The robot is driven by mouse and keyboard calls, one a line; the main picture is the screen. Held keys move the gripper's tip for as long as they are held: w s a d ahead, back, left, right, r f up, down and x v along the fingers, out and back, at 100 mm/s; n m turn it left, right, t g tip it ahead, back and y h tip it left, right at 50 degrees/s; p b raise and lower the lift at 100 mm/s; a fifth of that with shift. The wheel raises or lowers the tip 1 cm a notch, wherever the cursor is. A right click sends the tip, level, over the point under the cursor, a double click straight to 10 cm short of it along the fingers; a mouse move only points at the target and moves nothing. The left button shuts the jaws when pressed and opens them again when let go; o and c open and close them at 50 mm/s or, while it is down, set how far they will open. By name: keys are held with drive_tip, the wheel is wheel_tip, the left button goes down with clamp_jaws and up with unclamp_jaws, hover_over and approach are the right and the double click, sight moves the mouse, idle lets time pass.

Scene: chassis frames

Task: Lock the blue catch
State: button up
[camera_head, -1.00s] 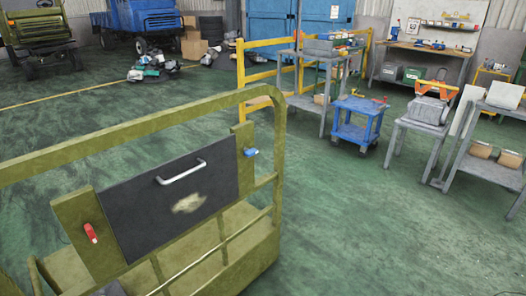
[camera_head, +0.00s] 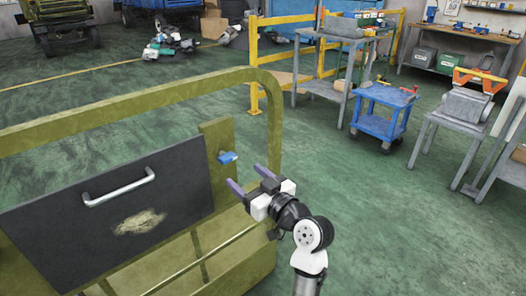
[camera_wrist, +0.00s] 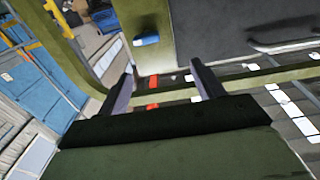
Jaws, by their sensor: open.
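The blue catch (camera_head: 227,157) sits on the olive upright post (camera_head: 217,140) at the right edge of the dark panel (camera_head: 120,205). In the wrist view the blue catch (camera_wrist: 146,40) shows above and between my fingers, on the olive post. My gripper (camera_head: 248,178) is open and empty. Its two purple-grey fingers point toward the post, to the right of and slightly below the catch in the head view. My gripper (camera_wrist: 160,82) also shows in the wrist view, fingers apart. No contact with the catch shows.
The panel has a silver handle (camera_head: 118,187) and a worn patch. An olive tubular rail (camera_head: 130,107) arches over the panel and down beside the post, close to my gripper. A blue cart (camera_head: 380,115) and grey tables stand farther back.

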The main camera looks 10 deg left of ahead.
sight(230, 159)
drive_tip(key=p+x, duration=0.1)
drive_tip(key=x, duration=0.2)
drive_tip(key=w+f+p+x, duration=0.1)
drive_tip(key=x, duration=0.3)
drive_tip(key=d+p+x, duration=0.1)
drive_tip(key=x, duration=0.3)
drive_tip(key=shift+w+f, duration=0.3)
drive_tip(key=shift+w, duration=0.05)
drive_tip(key=shift+w+a+f, duration=0.1)
drive_tip(key=shift+w+a, duration=0.25)
drive_tip(key=shift+a, duration=0.1)
drive_tip(key=c, duration=1)
